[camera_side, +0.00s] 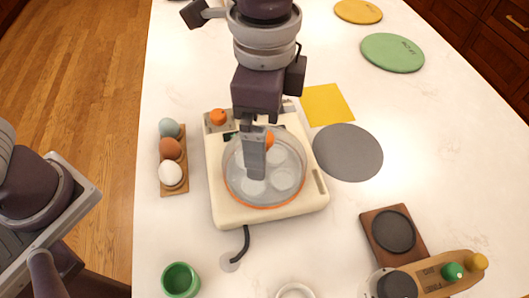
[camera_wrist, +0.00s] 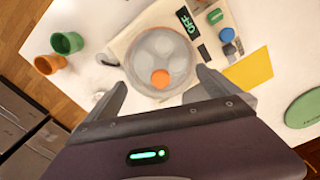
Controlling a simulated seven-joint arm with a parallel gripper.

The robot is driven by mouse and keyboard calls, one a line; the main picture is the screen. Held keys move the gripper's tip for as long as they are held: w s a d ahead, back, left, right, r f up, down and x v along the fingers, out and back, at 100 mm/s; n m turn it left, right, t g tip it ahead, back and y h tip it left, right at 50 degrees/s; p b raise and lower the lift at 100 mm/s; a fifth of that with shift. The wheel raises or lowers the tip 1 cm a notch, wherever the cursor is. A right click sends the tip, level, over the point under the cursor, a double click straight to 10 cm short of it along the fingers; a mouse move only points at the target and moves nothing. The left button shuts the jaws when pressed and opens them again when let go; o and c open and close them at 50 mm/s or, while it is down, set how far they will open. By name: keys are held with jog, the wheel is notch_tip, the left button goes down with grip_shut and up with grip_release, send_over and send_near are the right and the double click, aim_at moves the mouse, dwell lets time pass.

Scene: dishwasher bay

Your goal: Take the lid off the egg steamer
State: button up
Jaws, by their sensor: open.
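The egg steamer has a cream base (camera_side: 318,200) and a clear round lid (camera_side: 283,182) with an orange rim around it. The lid's orange knob (camera_side: 269,140) is partly behind my gripper (camera_side: 255,165). In the wrist view the steamer's lid (camera_wrist: 160,45) has the orange knob (camera_wrist: 160,78) near its lower edge. My gripper in the wrist view (camera_wrist: 160,79) is open, with one finger on each side of the knob in the picture. I cannot tell how high the fingertips are above the lid or whether they touch it. Pale round shapes show through the lid.
A wooden holder (camera_side: 172,190) with three eggs stands left of the steamer. A green cup (camera_side: 181,280) is at the front left. A grey disc (camera_side: 348,153) and a yellow square (camera_side: 327,105) lie right. A board with jars (camera_side: 440,280) is front right.

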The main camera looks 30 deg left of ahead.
notch_tip(320, 180, down, 2)
jog(key=shift+f, duration=0.1)
jog(key=c, duration=1.6)
